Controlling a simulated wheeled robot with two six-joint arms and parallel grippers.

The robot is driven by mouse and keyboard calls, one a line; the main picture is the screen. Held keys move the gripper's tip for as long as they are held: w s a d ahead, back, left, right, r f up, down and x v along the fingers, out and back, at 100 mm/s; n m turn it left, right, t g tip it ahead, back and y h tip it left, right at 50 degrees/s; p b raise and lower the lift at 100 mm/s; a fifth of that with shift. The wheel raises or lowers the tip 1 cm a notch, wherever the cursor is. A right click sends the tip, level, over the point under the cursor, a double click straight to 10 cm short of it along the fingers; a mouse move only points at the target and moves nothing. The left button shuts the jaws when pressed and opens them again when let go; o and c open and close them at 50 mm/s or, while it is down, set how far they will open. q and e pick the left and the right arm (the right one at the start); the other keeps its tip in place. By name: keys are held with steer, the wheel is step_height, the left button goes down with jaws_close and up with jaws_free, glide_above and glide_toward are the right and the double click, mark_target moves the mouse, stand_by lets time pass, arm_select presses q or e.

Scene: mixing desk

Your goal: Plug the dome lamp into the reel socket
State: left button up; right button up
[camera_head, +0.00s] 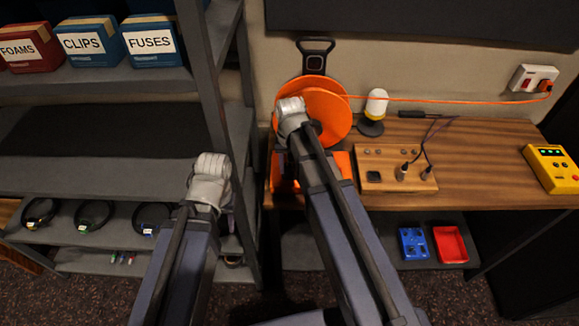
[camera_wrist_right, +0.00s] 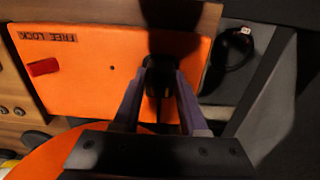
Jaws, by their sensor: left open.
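The dome lamp (camera_head: 376,104), with a white dome, yellow band and dark base, stands on the desk right of the orange reel (camera_head: 340,122). In the right wrist view, the reel's orange panel (camera_wrist_right: 90,85) shows a red switch and the words "FREE LOCK". My right gripper (camera_wrist_right: 160,75) is closed around a black plug (camera_wrist_right: 157,88) in front of this panel. Whether the plug touches a socket is hidden. In the head view, my right arm covers part of the reel. My left gripper (camera_head: 209,175) is open and apart from the reel, by the shelves; its fingertips are hard to see.
A wooden box (camera_head: 385,178) with dark leads sits on the desk (camera_head: 475,150), with a yellow meter (camera_head: 553,168) further right. An orange cord runs to a wall outlet (camera_head: 533,78). A blue item (camera_head: 413,243) and red tray (camera_head: 450,244) lie below. Shelves stand left.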

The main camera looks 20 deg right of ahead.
steer(key=o, duration=0.5)
steer(key=shift+o, duration=0.2)
steer(key=shift+r, duration=0.2)
step_height(320, 180, up, 8)
steer(key=p, duration=0.8)
steer(key=shift+f, duration=0.2)
steer(key=shift+f, duration=0.1)
steer(key=s+a+f+n+h+b, duration=0.1)
steer(key=s+a+n, duration=0.6)
steer(key=s+a, duration=0.3)
steer(key=s, duration=0.4)
steer(key=shift+s+a+f+b, duration=0.2)
steer(key=shift+b, duration=0.15)
